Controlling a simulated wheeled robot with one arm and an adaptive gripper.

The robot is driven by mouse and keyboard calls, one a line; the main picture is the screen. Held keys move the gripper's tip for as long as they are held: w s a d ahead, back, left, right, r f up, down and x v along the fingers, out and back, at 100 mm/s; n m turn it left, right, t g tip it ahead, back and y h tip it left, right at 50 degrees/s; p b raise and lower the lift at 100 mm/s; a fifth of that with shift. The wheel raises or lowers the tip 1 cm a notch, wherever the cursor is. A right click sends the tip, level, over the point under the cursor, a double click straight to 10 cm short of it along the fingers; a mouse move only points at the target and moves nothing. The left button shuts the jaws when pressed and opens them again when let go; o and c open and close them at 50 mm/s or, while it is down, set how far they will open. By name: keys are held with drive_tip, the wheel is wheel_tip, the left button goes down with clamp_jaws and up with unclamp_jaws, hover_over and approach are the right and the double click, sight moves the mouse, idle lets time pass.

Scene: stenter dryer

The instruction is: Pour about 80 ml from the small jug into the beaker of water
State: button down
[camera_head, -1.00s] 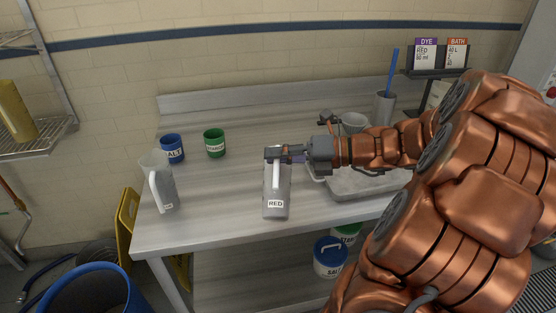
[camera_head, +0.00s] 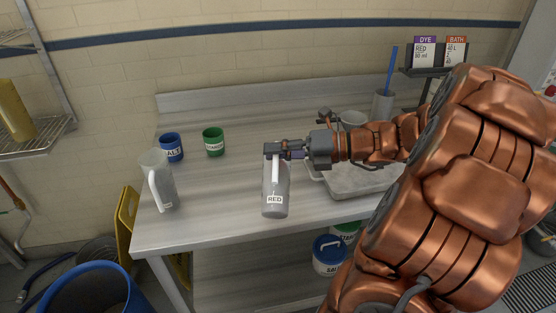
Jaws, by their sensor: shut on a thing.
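A grey translucent jug (camera_head: 275,200) labelled RED stands near the front middle of the bench, looking upright. My gripper (camera_head: 277,150) is shut on the upper part of its white handle. I cannot tell whether the jug touches the bench, and its liquid level is not readable. A larger clear jug (camera_head: 164,180) with a white handle stands to its left. No vessel is labelled as the beaker of water; a pale round vessel (camera_head: 352,118) stands behind my arm, partly hidden, and a grey beaker (camera_head: 382,104) holding a blue rod stands further right.
A blue SALT cup (camera_head: 172,149) and a green cup (camera_head: 213,143) stand at the back left of the bench (camera_head: 225,225). A grey tray (camera_head: 350,185) lies under my arm. Cards at the back read DYE RED 80 ml (camera_head: 424,53) and BATH 40 L (camera_head: 455,53).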

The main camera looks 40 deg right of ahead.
sight(276, 170)
drive_tip(key=shift+w+d+r+m+p, duration=0.3)
drive_tip(key=shift+w+r+m+p, duration=0.15)
drive_tip(key=shift+p, duration=0.2)
idle(1.4)
drive_tip(key=shift+s+f+b, duration=0.15)
drive_tip(key=shift+f+b, duration=0.15)
drive_tip(key=shift+b, duration=0.35)
drive_tip(key=shift+s+a+f+n, duration=0.15)
drive_tip(key=shift+s+a+n, duration=0.05)
drive_tip(key=shift+a+n, duration=0.15)
drive_tip(key=shift+s+a+f+n+b, duration=0.25)
drive_tip(key=shift+s+f+n+b, duration=0.1)
drive_tip(key=shift+f+n+b, duration=0.2)
drive_tip(key=shift+s+a+f+n+b, duration=0.2)
drive_tip(key=shift+s+f+n+b, duration=0.1)
drive_tip(key=shift+f+n+b, duration=0.2)
drive_tip(key=shift+s+n, duration=0.2)
drive_tip(key=shift+n, duration=0.05)
drive_tip(key=shift+s+a+f+n+t+b, duration=0.15)
drive_tip(key=shift+f+n+t+b, duration=0.1)
drive_tip(key=shift+f+b, duration=0.15)
drive_tip(key=shift+s+a+f+n+t+b, duration=0.1)
drive_tip(key=shift+f+n+t+b, duration=0.05)
drive_tip(key=shift+f+n+b, duration=0.15)
drive_tip(key=shift+r, duration=0.1)
